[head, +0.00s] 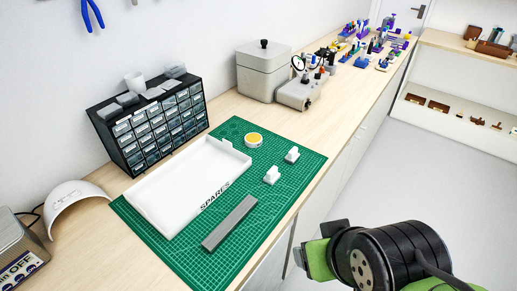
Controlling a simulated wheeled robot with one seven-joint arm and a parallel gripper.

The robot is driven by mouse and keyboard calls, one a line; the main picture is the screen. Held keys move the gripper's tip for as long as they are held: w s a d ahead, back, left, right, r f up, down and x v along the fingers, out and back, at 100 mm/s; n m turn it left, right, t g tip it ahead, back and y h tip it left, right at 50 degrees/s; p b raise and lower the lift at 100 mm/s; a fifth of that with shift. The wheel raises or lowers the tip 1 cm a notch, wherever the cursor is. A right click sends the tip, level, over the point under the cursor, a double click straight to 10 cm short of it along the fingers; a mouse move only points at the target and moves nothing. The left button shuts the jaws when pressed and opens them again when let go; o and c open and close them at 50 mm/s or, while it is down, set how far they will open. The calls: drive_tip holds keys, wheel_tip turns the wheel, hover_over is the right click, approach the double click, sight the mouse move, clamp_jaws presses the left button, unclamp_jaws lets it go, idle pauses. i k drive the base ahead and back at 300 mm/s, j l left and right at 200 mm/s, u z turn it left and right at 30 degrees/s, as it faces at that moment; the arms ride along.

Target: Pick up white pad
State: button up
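Two small white pieces stand apart on the green cutting mat (282,205), right of the tray. One white piece (293,155) is farther back. The other white piece (271,176) is nearer; each has a raised part on a wider base. I cannot tell whether either is the white pad. A round tin or roll with a yellow top (253,139) sits behind them. My arm, black and green, shows at the lower right, off the bench's front edge and apart from the mat. My gripper's fingers cannot be made out.
A white tray marked SPARES (178,207) covers much of the mat, with a grey bar (230,223) in front. A drawer cabinet (155,125), a grey lidded box (264,70) and a device (306,91) stand behind.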

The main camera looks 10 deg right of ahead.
sight(273, 176)
drive_tip(key=i+l+u, duration=0.1)
drive_tip(key=l+u, duration=0.15)
drive_tip(key=u, duration=0.2)
drive_tip(key=i+l+u, duration=0.1)
drive_tip(key=l+u, duration=0.45)
drive_tip(key=u, duration=0.3)
drive_tip(key=l+u, duration=0.65)
drive_tip(key=u, duration=0.2)
drive_tip(key=k+l+u, duration=0.1)
drive_tip(key=l+u, duration=0.15)
drive_tip(key=u, duration=0.15)
